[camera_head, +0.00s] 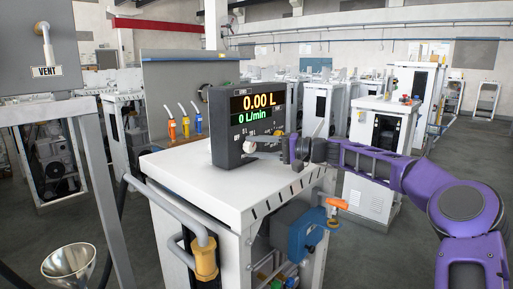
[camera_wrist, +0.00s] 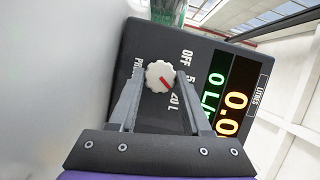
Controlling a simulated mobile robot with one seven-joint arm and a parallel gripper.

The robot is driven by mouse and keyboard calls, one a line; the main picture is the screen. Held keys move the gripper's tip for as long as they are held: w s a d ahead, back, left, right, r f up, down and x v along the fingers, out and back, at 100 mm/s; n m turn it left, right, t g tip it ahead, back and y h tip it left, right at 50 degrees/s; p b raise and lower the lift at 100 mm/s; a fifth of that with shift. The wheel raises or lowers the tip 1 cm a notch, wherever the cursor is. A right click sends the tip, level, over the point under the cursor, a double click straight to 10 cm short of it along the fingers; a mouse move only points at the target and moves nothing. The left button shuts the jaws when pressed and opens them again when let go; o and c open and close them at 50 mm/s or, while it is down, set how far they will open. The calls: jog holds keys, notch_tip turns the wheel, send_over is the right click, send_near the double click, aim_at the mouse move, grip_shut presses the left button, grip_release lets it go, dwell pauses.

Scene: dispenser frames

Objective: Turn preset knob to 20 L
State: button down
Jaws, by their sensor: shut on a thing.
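The dark dispenser unit (camera_head: 222,130) stands on a white cabinet top and shows 0.00 L and 0 L/min. Its preset knob (camera_head: 249,147) is at the lower front of the panel. In the wrist view the knob (camera_wrist: 158,75) is white and scalloped with a red pointer mark. The panel (camera_wrist: 145,40) appears turned sideways there. The pointer slants to the lower right, toward the side with the 5 and 20 L labels; its exact setting is hard to tell, as a finger covers part of the scale. My gripper (camera_head: 262,143) is shut on the knob, one finger on each side.
The white cabinet top (camera_head: 180,170) lies below the unit. An orange-handled valve (camera_head: 337,204) sticks out at the cabinet's right side, below my arm. Colored nozzles (camera_head: 185,124) stand behind at left. A metal funnel (camera_head: 70,262) is at the lower left.

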jog(key=shift+m, duration=0.6)
jog(key=shift+m+y, duration=0.3)
jog(key=shift+c, duration=1.8)
grip_release()
jog(key=b+v, duration=0.1)
jog(key=v, duration=1.6)
jog(key=shift+d, duration=0.25)
